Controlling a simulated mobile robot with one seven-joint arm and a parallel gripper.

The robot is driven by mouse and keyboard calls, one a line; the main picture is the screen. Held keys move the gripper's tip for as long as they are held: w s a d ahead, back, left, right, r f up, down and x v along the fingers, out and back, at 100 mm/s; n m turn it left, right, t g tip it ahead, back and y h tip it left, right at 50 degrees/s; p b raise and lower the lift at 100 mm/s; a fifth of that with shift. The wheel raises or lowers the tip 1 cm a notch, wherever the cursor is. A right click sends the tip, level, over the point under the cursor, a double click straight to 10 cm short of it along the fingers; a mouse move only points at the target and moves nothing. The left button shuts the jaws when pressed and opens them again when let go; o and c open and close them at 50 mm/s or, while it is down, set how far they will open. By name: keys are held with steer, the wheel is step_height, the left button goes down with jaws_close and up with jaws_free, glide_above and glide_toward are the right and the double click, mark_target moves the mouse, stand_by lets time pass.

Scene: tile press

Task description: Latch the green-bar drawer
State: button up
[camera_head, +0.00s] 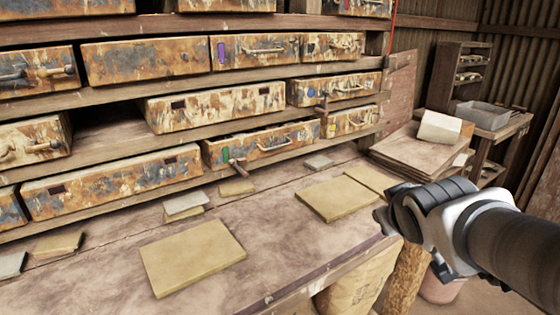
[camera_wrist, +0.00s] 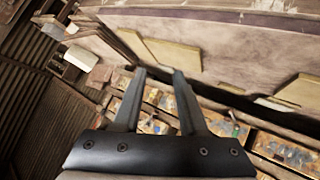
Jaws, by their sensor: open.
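The green-bar drawer (camera_head: 247,150) is in the lower row of the rack in the head view, just above the bench. Its rusty, paint-flaked front has a small green bar (camera_head: 225,155) at its left end and a metal handle. It seems to stand a little proud of the shelf. A short brown peg (camera_head: 238,168) sticks out near its lower left. My gripper is at the right in the head view, over the bench's right end and well apart from the drawer. In the wrist view its two fingers (camera_wrist: 159,72) are spread with nothing between them. I cannot pick out the green bar there.
Flat yellowish tiles (camera_head: 193,257) and (camera_head: 336,198) lie on the bench (camera_head: 275,235), with small grey pieces near the rack. Neighbouring drawers carry purple (camera_head: 221,50), blue and yellow marks. A side table with a grey tray (camera_head: 482,115) stands at the right. Bench space before the drawer is mostly clear.

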steer(key=w+a+n+t+y, duration=0.2)
steer(key=w+a+n, duration=0.1)
steer(key=w, duration=0.4)
steer(key=n+g+y+b, duration=0.1)
steer(key=n+y+b, duration=0.1)
steer(key=n+y, duration=1)
glide_toward(235, 164)
steer(key=shift+m+y, duration=0.6)
steer(key=shift+y, duration=0.1)
steer(key=x, duration=0.2)
steer(key=b+x, duration=0.1)
steer(key=x, duration=0.2)
steer(key=f+b+x, duration=0.1)
steer(key=x, duration=0.2)
steer(key=shift+w, duration=0.15)
jaws_close()
